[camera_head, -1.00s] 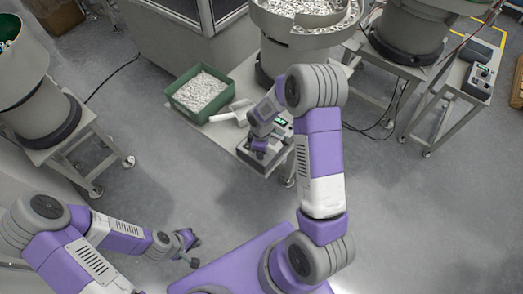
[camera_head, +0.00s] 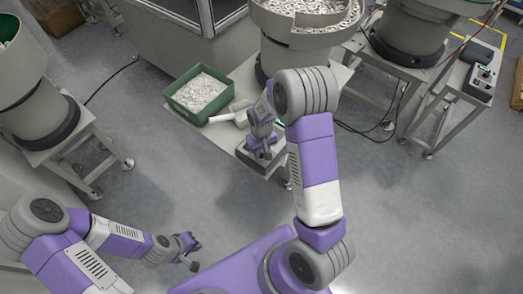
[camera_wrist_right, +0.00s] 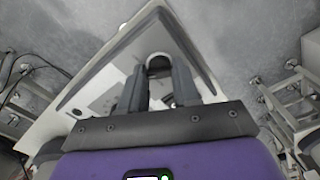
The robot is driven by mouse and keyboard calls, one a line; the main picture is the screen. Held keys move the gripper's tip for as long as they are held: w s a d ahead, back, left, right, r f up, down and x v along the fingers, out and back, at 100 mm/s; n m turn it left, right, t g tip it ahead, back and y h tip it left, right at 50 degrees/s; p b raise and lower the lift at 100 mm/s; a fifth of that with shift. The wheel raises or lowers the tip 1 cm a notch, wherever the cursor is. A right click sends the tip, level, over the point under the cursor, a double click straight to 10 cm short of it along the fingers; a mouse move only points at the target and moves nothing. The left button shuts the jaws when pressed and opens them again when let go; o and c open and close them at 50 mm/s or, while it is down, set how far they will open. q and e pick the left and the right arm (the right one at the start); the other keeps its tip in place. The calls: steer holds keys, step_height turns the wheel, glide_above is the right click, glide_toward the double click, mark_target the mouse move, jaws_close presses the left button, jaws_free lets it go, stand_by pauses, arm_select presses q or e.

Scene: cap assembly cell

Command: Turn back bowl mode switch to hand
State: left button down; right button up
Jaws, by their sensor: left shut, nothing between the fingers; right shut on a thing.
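The back bowl control box (camera_head: 286,155) sits on the near edge of the stand below the middle bowl, mostly covered by my right arm in the head view. My right gripper (camera_head: 264,152) is down at the box. My left gripper (camera_head: 192,252) is shut and empty, low on the left, away from the box.
A green bin of white parts (camera_head: 201,92) and a white scoop-like piece (camera_head: 230,115) are beside the box. The back bowl (camera_head: 310,22) stands behind it. Another control box (camera_head: 482,80) is on the right stand. The floor in front is clear.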

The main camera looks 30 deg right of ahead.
mark_target(261, 153)
steer(key=shift+m, duration=1.7)
steer(key=o, duration=1.1)
steer(key=shift+c, duration=0.2)
step_height(261, 153, up, 8)
steer(key=shift+f+p, duration=0.2)
steer(key=shift+p, duration=0.9)
